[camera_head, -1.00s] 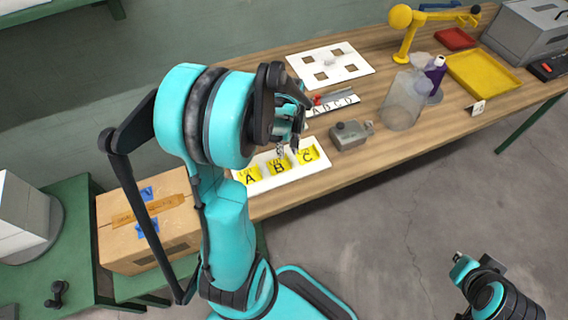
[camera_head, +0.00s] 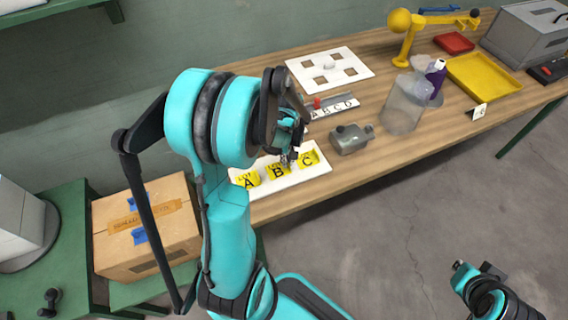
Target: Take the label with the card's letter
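Three yellow labels lie in a row on a white board (camera_head: 314,173) at the table's near edge: A (camera_head: 246,181), B (camera_head: 278,173) and C (camera_head: 308,159). My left gripper (camera_head: 289,158) points down just above the board, near the top of label B and beside C. Its fingers are small and partly hidden by my wrist, so its opening is unclear. A small white card (camera_head: 479,111) stands at the yellow tray's near side; its mark is too small to read surely. My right gripper (camera_head: 458,267) is low at the right, away from the table, its opening unclear.
Behind the labels are a strip lettered A B C D (camera_head: 333,108), a grey device (camera_head: 351,138) and a white plate with square holes (camera_head: 329,67). A clear container (camera_head: 403,104), purple bottle (camera_head: 436,80) and yellow tray (camera_head: 484,76) stand further right. A cardboard box (camera_head: 145,232) is at left.

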